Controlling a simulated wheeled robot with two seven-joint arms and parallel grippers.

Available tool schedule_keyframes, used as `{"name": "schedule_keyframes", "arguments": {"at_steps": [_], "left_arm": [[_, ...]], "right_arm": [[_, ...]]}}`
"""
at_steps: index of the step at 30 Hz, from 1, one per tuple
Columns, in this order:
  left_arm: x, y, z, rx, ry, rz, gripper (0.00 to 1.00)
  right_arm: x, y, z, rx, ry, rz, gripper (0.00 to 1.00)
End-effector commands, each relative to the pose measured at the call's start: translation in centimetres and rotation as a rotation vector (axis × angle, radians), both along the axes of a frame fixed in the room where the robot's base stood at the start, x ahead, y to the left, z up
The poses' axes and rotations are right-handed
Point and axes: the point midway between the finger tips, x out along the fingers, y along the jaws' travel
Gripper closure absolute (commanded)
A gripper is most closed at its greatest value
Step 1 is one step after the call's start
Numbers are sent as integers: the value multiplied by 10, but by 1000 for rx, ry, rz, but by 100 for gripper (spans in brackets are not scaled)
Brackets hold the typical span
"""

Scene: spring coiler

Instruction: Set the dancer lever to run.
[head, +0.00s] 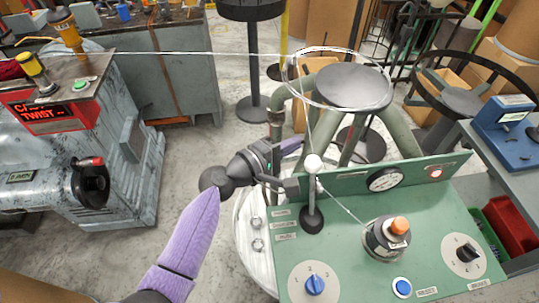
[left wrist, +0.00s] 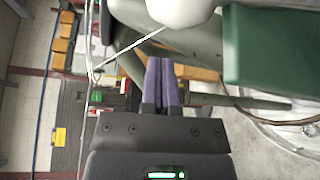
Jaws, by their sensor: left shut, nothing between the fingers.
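The dancer lever (head: 313,190) stands about upright on the green control panel (head: 345,235), with a white ball knob on top and a black base. Small labels (head: 285,224) lie left of its base, too small to read surely. My left gripper (head: 292,146) is just left of the knob in the head view, its purple fingers shut and empty. In the left wrist view the shut fingers (left wrist: 160,82) point toward the white knob (left wrist: 180,10), with a small apparent gap between. I cannot tell the exact depth. My right gripper is not in view.
The panel also holds a blue selector knob (head: 315,285), an orange-topped cylinder (head: 399,226), a blue button (head: 402,287), a black knob (head: 466,252) and a gauge (head: 384,180). A thin wire runs past the lever. A round grey plate (head: 353,86) on green pipes stands behind.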

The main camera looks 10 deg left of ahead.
Motion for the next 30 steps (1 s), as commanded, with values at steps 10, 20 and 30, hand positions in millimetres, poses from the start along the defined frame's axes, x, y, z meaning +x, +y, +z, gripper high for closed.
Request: {"name": "schedule_keyframes", "arguments": {"at_steps": [10, 20, 30], "left_arm": [[-35, -17, 10, -1, 1, 0, 100], [-35, -17, 9, -1, 0, 0, 100], [-37, -17, 12, 18, -56, 1, 100]], "right_arm": [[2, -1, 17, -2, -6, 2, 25], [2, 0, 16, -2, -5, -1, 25], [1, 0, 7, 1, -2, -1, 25]]}}
